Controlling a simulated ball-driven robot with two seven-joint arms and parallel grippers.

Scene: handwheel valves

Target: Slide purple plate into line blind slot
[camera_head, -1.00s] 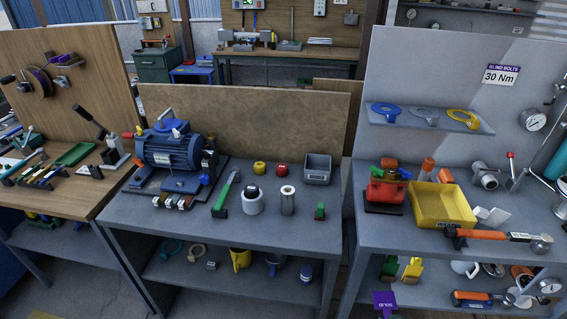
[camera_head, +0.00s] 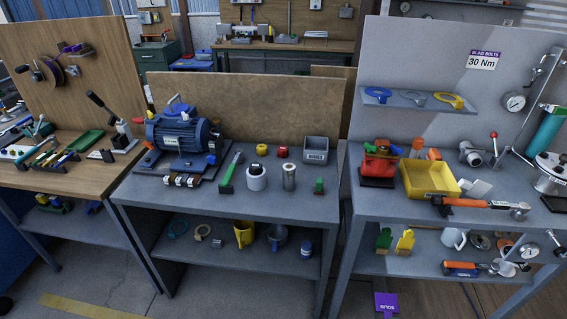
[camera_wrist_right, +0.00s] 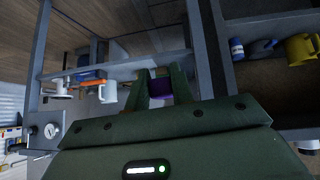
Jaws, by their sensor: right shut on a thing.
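The purple plate (camera_head: 386,303) shows at the bottom edge of the head view, in front of the right bench, with pale lettering on it. In the right wrist view the purple plate (camera_wrist_right: 160,88) is between the two green fingers of my right gripper (camera_wrist_right: 162,86), which is shut on it. The fingers hide part of the plate there. My right gripper does not show in the head view, and my left gripper is in neither view. I cannot make out the line blind slot for certain; a round metal fitting (camera_head: 551,170) stands at the right end of the right bench.
The right bench (camera_head: 400,209) carries a yellow bin (camera_head: 428,180), a red device (camera_head: 379,160) and an orange-handled tool (camera_head: 478,204). Its lower shelf (camera_head: 400,266) holds several items. A wall shelf (camera_head: 398,100) holds blue, grey and yellow ringed plates. Floor shows between the benches.

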